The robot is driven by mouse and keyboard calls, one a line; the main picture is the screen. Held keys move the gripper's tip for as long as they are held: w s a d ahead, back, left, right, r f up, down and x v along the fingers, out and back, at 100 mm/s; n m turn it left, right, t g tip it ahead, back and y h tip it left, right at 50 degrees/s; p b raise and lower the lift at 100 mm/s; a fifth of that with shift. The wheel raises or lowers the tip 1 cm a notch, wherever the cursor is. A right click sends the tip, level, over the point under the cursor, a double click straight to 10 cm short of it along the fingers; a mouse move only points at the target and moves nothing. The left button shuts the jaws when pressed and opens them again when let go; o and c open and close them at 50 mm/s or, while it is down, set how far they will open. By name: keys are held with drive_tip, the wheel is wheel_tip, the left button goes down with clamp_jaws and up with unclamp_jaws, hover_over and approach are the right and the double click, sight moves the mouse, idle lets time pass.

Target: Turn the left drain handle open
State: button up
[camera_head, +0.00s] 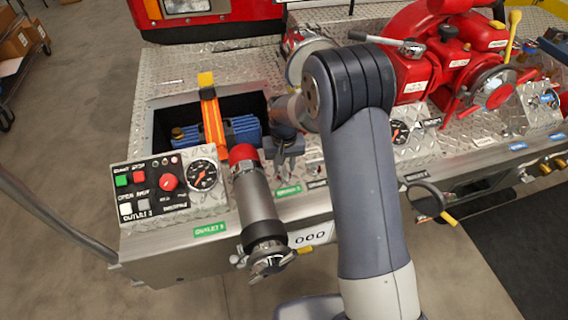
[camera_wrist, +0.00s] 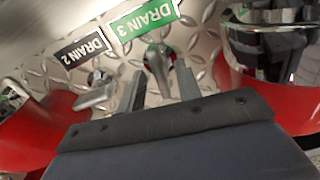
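The left drain handle (camera_wrist: 158,66) is a small grey metal lever with a bit of red and green, beside the green DRAIN 3 label (camera_wrist: 143,18) in the wrist view. My gripper (camera_wrist: 158,92) is open, with one finger on each side of this lever; I cannot tell whether they touch it. A second grey drain handle (camera_wrist: 96,92) sits by the dark DRAIN 2 label (camera_wrist: 82,50), to the left in the wrist view. In the head view my gripper (camera_head: 290,165) is over the panel just above the green label (camera_head: 288,190); the left handle is hard to make out there.
A silver outlet pipe with a red collar (camera_head: 243,154) stands close left of my gripper. Farther left are a control box (camera_head: 150,190) and gauge (camera_head: 203,175). The red pump (camera_head: 440,60) is to the right. Red and chrome fittings (camera_wrist: 270,45) crowd the wrist view.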

clamp_jaws()
drive_tip(key=shift+n+b, duration=0.3)
drive_tip(key=shift+n, duration=0.4)
unclamp_jaws()
wheel_tip(320, 180, up, 11)
drive_tip(key=shift+f, duration=0.1)
idle(0.5)
